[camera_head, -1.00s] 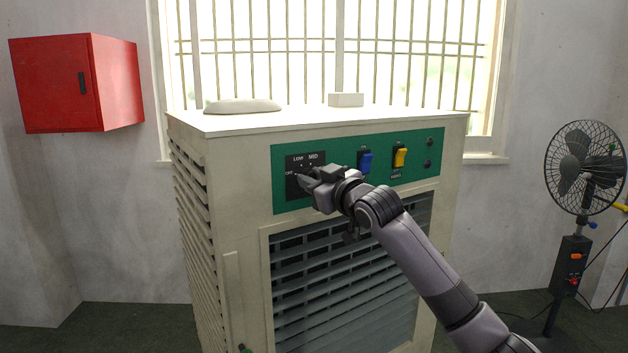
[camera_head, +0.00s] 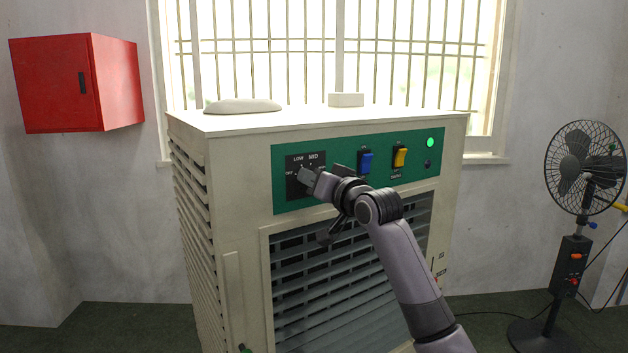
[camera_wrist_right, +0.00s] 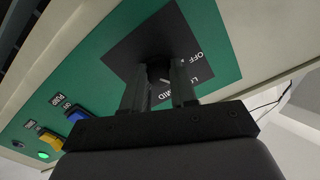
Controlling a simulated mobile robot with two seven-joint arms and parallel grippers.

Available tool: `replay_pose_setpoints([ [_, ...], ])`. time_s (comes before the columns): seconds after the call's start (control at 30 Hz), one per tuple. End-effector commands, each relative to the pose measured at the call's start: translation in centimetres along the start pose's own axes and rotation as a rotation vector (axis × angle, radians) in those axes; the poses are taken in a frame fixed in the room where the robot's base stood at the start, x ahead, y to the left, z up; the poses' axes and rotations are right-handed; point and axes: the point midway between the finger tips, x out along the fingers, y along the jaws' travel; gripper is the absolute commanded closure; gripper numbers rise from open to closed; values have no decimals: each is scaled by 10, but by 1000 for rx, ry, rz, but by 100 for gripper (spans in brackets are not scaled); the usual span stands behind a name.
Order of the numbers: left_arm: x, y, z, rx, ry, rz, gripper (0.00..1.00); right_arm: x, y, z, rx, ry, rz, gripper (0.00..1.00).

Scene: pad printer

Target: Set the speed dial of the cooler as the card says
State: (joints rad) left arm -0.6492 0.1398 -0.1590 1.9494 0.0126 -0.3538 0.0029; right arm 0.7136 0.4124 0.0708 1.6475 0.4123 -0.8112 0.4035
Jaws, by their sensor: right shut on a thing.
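The cooler (camera_head: 225,180) is a large beige box with a green control panel (camera_head: 285,198). The black dial plate (camera_head: 293,163) at the panel's left carries OFF, LOW and MID labels; my gripper covers part of it. My right gripper (camera_head: 309,178) is shut on the speed dial, which is mostly hidden in the head view. In the right wrist view the dark dial (camera_wrist_right: 158,67) sits between the fingers of the right gripper (camera_wrist_right: 158,88). I cannot tell its exact setting. I cannot make out the card. My left gripper is not in view.
Right of the dial are a blue switch (camera_head: 366,161), a yellow switch (camera_head: 399,157) and a lit green lamp (camera_head: 430,142). A black fan (camera_head: 580,170) stands at the right. A red cabinet (camera_head: 60,85) hangs on the left wall.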

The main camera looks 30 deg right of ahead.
Motion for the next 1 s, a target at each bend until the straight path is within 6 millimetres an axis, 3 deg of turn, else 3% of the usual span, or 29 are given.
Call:
replay_pose_setpoints([
  [0.3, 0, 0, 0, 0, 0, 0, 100, 0, 0, 2, 106, -5, 1, 100],
  [0.8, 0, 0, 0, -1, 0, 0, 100, 0, 0, 2, 122, -5, 1, 100],
  [0.83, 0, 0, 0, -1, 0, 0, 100, 0, 0, 2, 121, -5, 1, 63],
  [0.87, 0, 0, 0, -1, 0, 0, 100, 0, 0, 2, 121, -5, 1, 53],
  [0.9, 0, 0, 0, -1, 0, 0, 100, 0, 0, 2, 121, -4, 1, 47],
  [1.0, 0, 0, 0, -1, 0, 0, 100, 0, 0, 1, 121, -3, 1, 47],
])
